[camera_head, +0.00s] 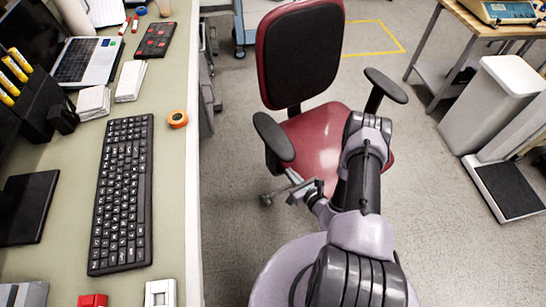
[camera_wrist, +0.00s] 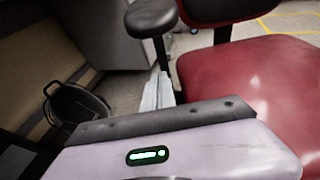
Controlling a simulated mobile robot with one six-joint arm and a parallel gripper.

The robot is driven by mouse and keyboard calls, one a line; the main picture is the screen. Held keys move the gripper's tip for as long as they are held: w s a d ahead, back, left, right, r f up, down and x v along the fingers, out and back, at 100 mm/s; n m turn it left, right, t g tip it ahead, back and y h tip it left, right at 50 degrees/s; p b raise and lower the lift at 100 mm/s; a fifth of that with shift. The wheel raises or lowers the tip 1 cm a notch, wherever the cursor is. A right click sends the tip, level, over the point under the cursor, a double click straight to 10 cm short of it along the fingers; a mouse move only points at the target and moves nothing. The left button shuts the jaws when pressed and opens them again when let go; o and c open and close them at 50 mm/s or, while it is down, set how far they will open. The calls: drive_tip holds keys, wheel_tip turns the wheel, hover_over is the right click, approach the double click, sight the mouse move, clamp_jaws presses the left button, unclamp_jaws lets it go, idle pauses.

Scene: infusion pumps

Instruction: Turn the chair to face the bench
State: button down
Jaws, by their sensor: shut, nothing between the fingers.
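The chair (camera_head: 322,145) has a glossy red seat, a red-edged backrest with a black pad, and two black armrests. It stands right of the bench (camera_head: 180,85), with its backrest at the far side and its seat front toward me. My gripper (camera_head: 300,191) is shut and empty, low beside the seat's left edge, near the left armrest; whether it touches the chair cannot be told. In the wrist view the gripper's pale fingers (camera_wrist: 157,91) are partly hidden by my wrist, with the red seat (camera_wrist: 245,80) at right and an armrest (camera_wrist: 151,17) above.
The bench carries a keyboard (camera_head: 122,193), a laptop (camera_head: 86,62) and an orange tape roll (camera_head: 177,119). A dark bin (camera_wrist: 75,106) stands under it. A white bin (camera_head: 493,104) and a floor scale (camera_head: 507,190) stand at right. Floor right of the chair is clear.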

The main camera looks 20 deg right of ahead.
drive_tip(key=r+b+x, duration=0.1)
drive_tip(key=b+x, duration=0.3)
drive_tip(key=x, duration=0.6)
drive_tip(key=shift+w, duration=0.35)
drive_tip(key=shift+a, duration=0.25)
